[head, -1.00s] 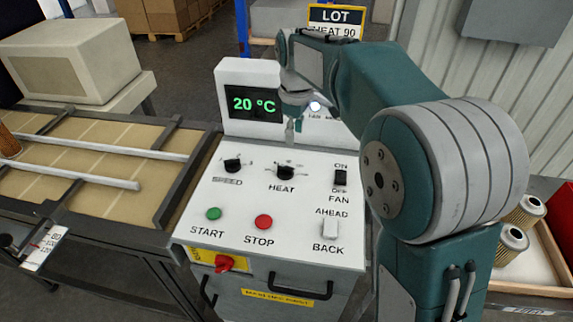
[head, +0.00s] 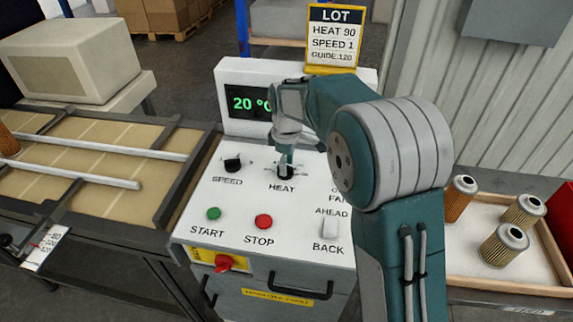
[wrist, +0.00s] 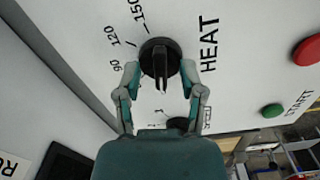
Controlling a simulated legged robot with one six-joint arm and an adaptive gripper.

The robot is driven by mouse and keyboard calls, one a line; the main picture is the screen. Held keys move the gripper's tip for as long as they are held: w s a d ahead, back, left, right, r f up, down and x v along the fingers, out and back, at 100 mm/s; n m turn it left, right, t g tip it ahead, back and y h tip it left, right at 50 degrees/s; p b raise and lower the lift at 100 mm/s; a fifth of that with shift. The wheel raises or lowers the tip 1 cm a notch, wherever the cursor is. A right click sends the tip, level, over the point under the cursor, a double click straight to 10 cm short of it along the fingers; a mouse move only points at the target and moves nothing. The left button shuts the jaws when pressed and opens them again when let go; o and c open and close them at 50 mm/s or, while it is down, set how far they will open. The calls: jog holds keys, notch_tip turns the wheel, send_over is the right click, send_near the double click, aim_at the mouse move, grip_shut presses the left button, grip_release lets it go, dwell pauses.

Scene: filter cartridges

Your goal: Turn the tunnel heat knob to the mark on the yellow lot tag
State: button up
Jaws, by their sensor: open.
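The black heat knob (wrist: 160,58) sits on the white panel, with 90, 120 and 150 printed around it in the wrist view. Its ridge runs up and down in that picture; which mark it points at is unclear. In the head view the heat knob (head: 285,172) is partly hidden behind my gripper (head: 285,160). My gripper (wrist: 160,68) is open, one finger on each side of the knob, with gaps visible. The yellow-framed lot tag (head: 333,40) reads HEAT 90, SPEED 1, GUIDE 120. The green display (head: 248,104) reads 20 °C, its right part hidden by my arm.
The speed knob (head: 232,165) is left of the heat knob. Green start (head: 214,214) and red stop (head: 263,221) buttons and the ahead/back switch (head: 330,228) lie in front. A conveyor (head: 90,170) is at left; a tray with filter cartridges (head: 504,246) is at right.

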jog(key=shift+f, duration=0.3)
grip_shut()
